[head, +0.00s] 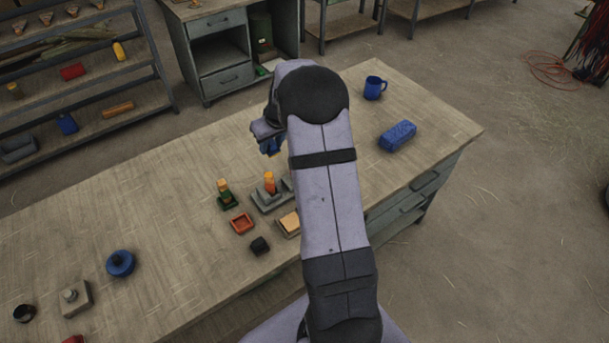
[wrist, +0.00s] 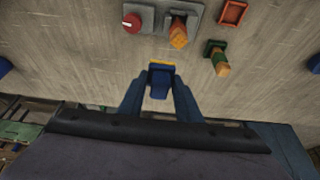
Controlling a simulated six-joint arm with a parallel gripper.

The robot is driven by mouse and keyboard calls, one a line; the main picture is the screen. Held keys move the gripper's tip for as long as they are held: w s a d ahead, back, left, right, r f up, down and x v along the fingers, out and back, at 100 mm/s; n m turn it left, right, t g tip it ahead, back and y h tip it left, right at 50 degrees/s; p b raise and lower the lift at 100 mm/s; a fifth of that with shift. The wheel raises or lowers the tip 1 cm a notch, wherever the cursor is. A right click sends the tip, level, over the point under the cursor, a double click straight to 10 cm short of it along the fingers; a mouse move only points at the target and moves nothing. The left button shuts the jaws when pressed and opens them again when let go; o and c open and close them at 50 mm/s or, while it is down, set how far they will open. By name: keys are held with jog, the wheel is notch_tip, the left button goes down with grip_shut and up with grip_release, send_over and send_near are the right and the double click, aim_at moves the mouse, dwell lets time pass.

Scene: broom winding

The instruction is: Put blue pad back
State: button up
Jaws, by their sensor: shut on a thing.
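My gripper (wrist: 160,80) is shut on a small blue pad with a yellow edge (wrist: 160,68), held above the wooden workbench (wrist: 70,60). In the head view my gripper (head: 271,143) is behind the arm's far end, and the blue and yellow piece shows only in part. A grey base with an orange-topped peg (wrist: 178,36) and a red knob (wrist: 132,22) stands ahead in the wrist view. A green base with an orange-topped peg (wrist: 217,58) stands beside it. A red square tray (head: 242,223) lies near them. A larger blue block (head: 397,135) lies at the bench's right.
A yellow block in a grey tray (head: 290,222) and a black block (head: 259,245) lie near the front edge. A blue mug (head: 375,87) stands at the far right. A round blue lidded thing (head: 120,263) is at the left. The bench's left middle is clear.

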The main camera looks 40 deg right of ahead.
jog(key=shift+m+h, duration=0.3)
jog(key=shift+m, duration=0.6)
jog(key=s+d+f+b, duration=0.1)
jog(key=d+f+b, duration=0.1)
jog(key=f, duration=0.1)
jog(key=s+d+f+b, duration=0.1)
jog(key=d+f+b, duration=0.1)
jog(key=d, duration=0.1)
jog(key=s+d+f+b, duration=0.1)
jog(key=d+f+b, duration=0.1)
jog(key=f, duration=0.1)
jog(key=shift+d+f+b, duration=0.15)
jog(key=shift+f+b, duration=0.15)
jog(key=shift+b, duration=0.1)
jog(key=s+d+n+b, duration=0.1)
jog(key=d+n+b, duration=0.1)
jog(key=d+b, duration=0.5)
jog(key=shift+d+f+y, duration=0.25)
jog(key=shift+d+y, duration=0.15)
jog(key=shift+d, duration=0.4)
jog(key=shift+f, duration=0.1)
jog(key=shift+f+p, duration=1.05)
jog(key=shift+f, duration=3.85)
jog(key=shift+f, duration=0.25)
